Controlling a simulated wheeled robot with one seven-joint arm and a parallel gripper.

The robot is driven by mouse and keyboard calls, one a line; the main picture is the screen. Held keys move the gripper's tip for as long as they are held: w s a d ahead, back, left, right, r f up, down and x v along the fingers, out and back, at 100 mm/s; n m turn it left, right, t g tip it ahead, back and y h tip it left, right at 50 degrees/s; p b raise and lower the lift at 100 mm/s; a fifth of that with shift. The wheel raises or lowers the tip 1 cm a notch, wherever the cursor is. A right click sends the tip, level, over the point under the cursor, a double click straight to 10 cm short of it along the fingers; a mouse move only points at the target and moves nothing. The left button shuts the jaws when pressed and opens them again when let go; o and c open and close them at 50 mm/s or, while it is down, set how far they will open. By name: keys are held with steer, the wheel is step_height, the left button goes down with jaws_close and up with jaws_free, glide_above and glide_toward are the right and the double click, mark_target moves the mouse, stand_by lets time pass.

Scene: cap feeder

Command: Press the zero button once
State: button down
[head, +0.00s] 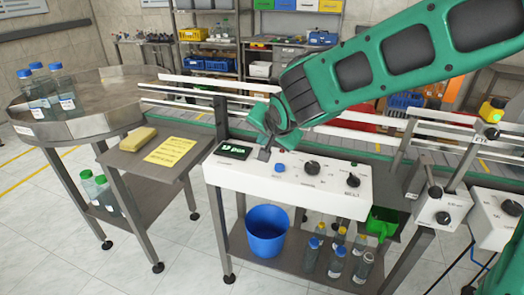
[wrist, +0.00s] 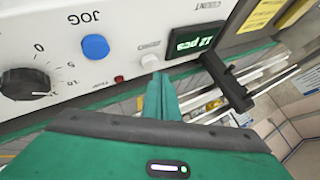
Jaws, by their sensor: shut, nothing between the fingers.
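The white control panel (head: 300,178) has a small pale button (wrist: 149,62) beside the counter display, with a faint label I cannot read; I take it to be the zero button. In the head view my gripper hides it. The display (wrist: 195,41) seems to read "12 pcs"; it also shows in the head view (head: 233,152). My gripper (wrist: 162,80) is shut and empty, its green fingertips overlapping or right beside the pale button in the wrist view. I cannot tell whether they touch it. In the head view my gripper (head: 265,153) points down at the panel.
A blue JOG button (wrist: 95,47), a black dial (wrist: 25,83) and a small red light (wrist: 118,78) are on the same panel. Conveyor rails (head: 330,118) run behind it.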

steer(key=shift+f, duration=0.1)
steer(key=shift+f, duration=0.3)
steer(key=shift+f, duration=0.4)
stand_by(0.9)
steer(key=shift+r, duration=0.85)
steer(key=shift+r, duration=2.5)
steer(key=shift+s, duration=0.1)
